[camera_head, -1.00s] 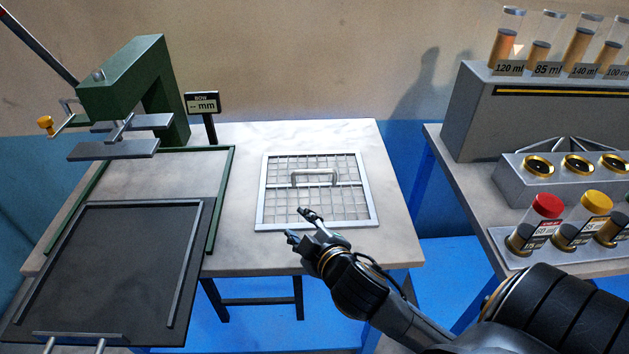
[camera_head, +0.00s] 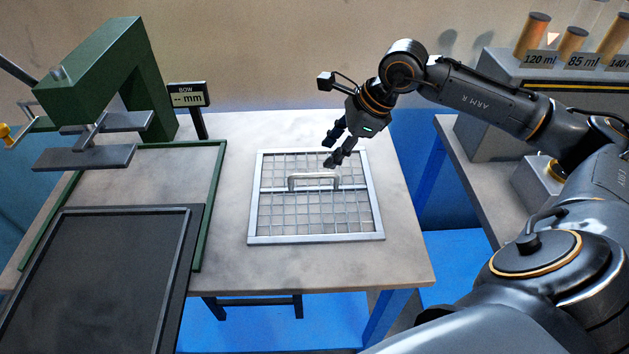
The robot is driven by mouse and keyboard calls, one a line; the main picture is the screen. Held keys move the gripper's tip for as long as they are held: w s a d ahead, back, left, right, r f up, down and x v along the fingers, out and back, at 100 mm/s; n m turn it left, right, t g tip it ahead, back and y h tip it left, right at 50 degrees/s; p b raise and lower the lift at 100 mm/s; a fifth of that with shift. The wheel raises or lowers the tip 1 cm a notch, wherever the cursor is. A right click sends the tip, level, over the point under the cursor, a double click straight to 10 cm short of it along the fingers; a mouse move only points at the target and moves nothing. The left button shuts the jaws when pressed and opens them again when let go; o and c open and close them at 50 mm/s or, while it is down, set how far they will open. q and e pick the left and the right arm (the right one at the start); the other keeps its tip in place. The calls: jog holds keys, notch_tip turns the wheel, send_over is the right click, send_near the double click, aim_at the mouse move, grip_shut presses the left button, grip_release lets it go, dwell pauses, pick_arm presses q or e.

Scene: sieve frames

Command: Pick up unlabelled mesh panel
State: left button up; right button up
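The mesh panel (camera_head: 376,210) lies flat on the table, a square silver frame with wire mesh and no label that I can see. A grey bar handle (camera_head: 313,177) crosses its middle. My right gripper (camera_head: 332,153) is above the panel's far right part, pointing down and left, with its fingers apart and nothing between them. Its fingertips are near the right end of the handle; whether they touch anything is not clear. My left gripper is not in view.
A green press (camera_head: 107,75) and a small display reading "-- mm" (camera_head: 188,95) stand at the left. A black tray (camera_head: 105,290) lies in front of the press. A side bench (camera_head: 470,170) with vials stands at the right. The table (camera_head: 330,268) is bare around the panel.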

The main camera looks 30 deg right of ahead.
aim_at(315, 174)
jog(key=shift+h, duration=0.4)
jog(key=x, duration=0.2)
jog(key=d+p+x, duration=0.1)
jog(key=x, duration=0.4)
jog(key=shift+d+f+p, duration=0.2)
jog(key=shift+f+p, duration=0.2)
jog(key=shift+f, duration=0.05)
jog(key=shift+w+a+f+p, duration=0.2)
jog(key=shift+w+f+p, duration=0.1)
jog(key=shift+f+p, duration=0.1)
jog(key=p+x, duration=0.1)
jog(key=x, duration=0.3)
jog(key=shift+w+f, duration=0.15)
jog(key=shift+w, duration=0.1)
jog(key=shift+f, duration=0.3)
grip_shut()
